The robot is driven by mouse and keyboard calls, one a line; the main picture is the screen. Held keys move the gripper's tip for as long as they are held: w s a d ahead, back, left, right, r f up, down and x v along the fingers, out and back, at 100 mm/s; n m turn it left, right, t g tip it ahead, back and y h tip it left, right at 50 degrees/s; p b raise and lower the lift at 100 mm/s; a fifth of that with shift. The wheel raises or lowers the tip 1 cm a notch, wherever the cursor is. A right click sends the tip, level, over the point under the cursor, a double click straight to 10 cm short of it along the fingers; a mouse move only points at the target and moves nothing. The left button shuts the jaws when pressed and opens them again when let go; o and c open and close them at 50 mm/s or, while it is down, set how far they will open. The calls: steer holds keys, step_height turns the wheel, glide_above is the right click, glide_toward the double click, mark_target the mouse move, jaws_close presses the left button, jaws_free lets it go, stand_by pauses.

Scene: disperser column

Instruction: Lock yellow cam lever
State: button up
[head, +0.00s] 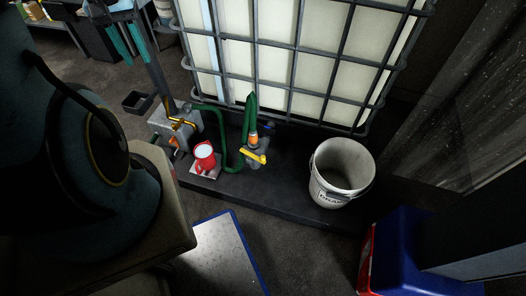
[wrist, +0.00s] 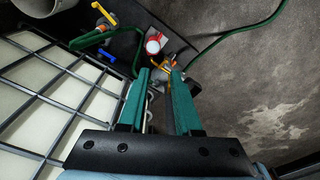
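A yellow cam lever (head: 253,157) sits on a coupling with an orange band (head: 252,139), at the end of a green hose (head: 228,150) in front of the tank. It slants a little across the coupling. I cannot tell whether it is locked. My gripper (wrist: 160,70) is open, its two teal fingers apart with nothing gripped between them. It shows at the upper left in the head view, apart from the lever and to its left.
A caged white tank (head: 278,65) stands behind the dark platform (head: 285,193). A red container with a white top (head: 204,156) and a grey pump with yellow piping (head: 168,123) are left of the lever. A white bucket (head: 340,175) stands right. The wrist view shows bare floor (wrist: 255,85) right.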

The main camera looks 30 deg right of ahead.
steer(key=w+d+f+b, duration=0.1)
steer(key=d+f, duration=0.2)
steer(key=w+d+f+m+b, duration=0.1)
steer(key=d+f, duration=0.2)
steer(key=w+d+f+m+g+b, duration=0.1)
steer(key=w+d+f, duration=0.1)
steer(key=d+f, duration=0.1)
steer(key=shift+d+f, duration=0.2)
steer(key=shift+d, duration=0.25)
steer(key=c, duration=0.4)
steer(key=shift+m+g+y, duration=0.4)
steer(key=shift+m, duration=0.5)
steer(key=d+f+b, duration=0.2)
steer(key=d+f, duration=0.4)
steer(key=shift+w+d+b, duration=0.15)
steer(key=shift+d+b, duration=0.05)
steer(key=shift+b, duration=0.1)
jaws_close()
steer(key=s+d+f+m+b, duration=0.1)
steer(key=s+d+f+b, duration=0.1)
steer(key=d+f, duration=0.6)
steer(key=s+d+f+m+g+y+b, duration=0.1)
steer(key=s+d+f+m+b, duration=0.1)
steer(key=s+d+f, duration=0.3)
steer(key=d+f+b, duration=0.1)
steer(key=d+f, duration=0.2)
steer(key=f, duration=0.3)
steer(key=shift+d+f+m+y, duration=0.3)
